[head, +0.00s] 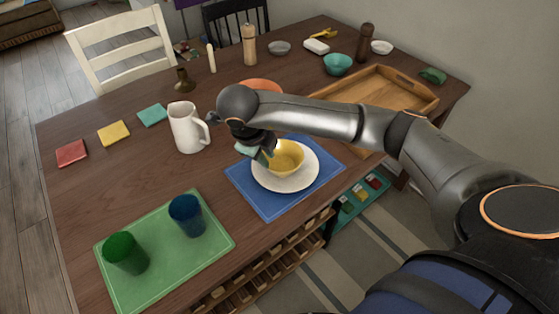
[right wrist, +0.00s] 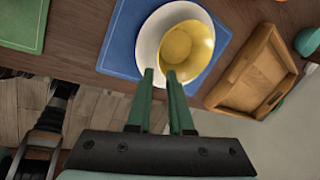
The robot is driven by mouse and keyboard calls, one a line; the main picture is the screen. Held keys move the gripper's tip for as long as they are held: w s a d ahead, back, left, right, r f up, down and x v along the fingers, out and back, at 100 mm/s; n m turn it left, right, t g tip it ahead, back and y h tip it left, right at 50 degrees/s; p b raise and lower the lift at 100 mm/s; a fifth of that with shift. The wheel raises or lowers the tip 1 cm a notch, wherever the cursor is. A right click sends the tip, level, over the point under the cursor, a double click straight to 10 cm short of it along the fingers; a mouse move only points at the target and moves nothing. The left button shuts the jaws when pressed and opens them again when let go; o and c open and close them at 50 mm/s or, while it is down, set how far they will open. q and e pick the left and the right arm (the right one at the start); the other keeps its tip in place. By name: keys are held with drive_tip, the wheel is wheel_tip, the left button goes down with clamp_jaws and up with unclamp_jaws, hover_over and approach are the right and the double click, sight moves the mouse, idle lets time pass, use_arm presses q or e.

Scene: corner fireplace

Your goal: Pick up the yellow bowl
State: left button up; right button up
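The yellow bowl (head: 287,160) sits on a white plate (head: 300,182), which lies on a blue placemat (head: 262,205) near the table's front edge. My right gripper (head: 264,157) reaches down at the bowl's left side. In the right wrist view, the bowl (right wrist: 190,50) lies just beyond the green fingertips (right wrist: 159,74). The fingers stand apart with a narrow gap, and the bowl's rim appears at or between their tips. Whether they touch it I cannot tell. The arm partly hides the gripper in the head view. My left gripper is not in view.
A white pitcher (head: 186,130) stands close to the left of my right gripper. A green mat (head: 165,262) holds a green cup (head: 125,253) and a blue cup (head: 186,215). A wooden tray (head: 425,100) lies behind my right arm, and an orange bowl (head: 262,85) stands behind the gripper.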

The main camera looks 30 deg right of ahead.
sight(274, 171)
drive_tip(key=x, duration=1)
drive_tip(key=shift+f+p, duration=0.3)
drive_tip(key=shift+c, duration=0.3)
clamp_jaws()
drive_tip(key=shift+r, duration=0.1)
idle(0.6)
